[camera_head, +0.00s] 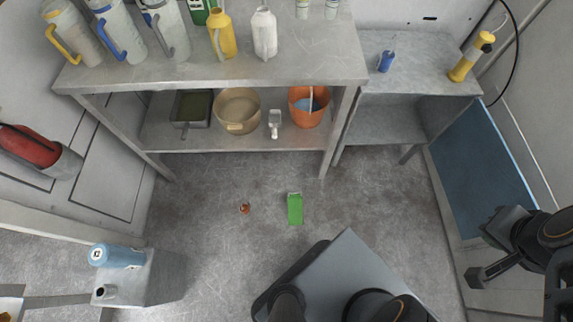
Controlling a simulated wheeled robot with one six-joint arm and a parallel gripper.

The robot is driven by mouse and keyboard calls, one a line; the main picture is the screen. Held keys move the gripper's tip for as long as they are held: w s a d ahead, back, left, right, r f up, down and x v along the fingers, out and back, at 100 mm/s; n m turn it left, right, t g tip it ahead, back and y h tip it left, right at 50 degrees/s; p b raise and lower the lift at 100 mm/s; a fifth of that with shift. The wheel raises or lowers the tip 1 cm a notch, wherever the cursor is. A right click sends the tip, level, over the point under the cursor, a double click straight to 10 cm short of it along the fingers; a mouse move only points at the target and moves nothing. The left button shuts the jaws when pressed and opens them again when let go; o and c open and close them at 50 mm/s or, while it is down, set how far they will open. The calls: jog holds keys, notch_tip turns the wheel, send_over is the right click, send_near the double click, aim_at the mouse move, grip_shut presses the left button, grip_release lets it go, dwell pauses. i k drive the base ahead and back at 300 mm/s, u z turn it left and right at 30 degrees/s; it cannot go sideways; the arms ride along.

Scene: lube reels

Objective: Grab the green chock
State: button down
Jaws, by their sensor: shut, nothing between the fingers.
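The green chock (295,210) lies flat on the grey floor, near the middle of the view, just in front of the low shelf. It is a small bright green block with a paler far edge. My gripper (478,277) is at the lower right, well to the right of the chock and apart from it. It is shut and empty. Part of my arm runs off the right edge.
A small orange-brown object (244,208) lies left of the chock. A metal bench (290,68) with bottles and jugs stands behind, with an orange bucket (307,117) on its lower shelf. A grey stand (157,279) is lower left.

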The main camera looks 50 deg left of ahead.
aim_at(295, 199)
jog(key=k, duration=0.4)
jog(key=u, duration=0.15)
jog(key=i, duration=0.75)
jog(key=u, duration=3.45)
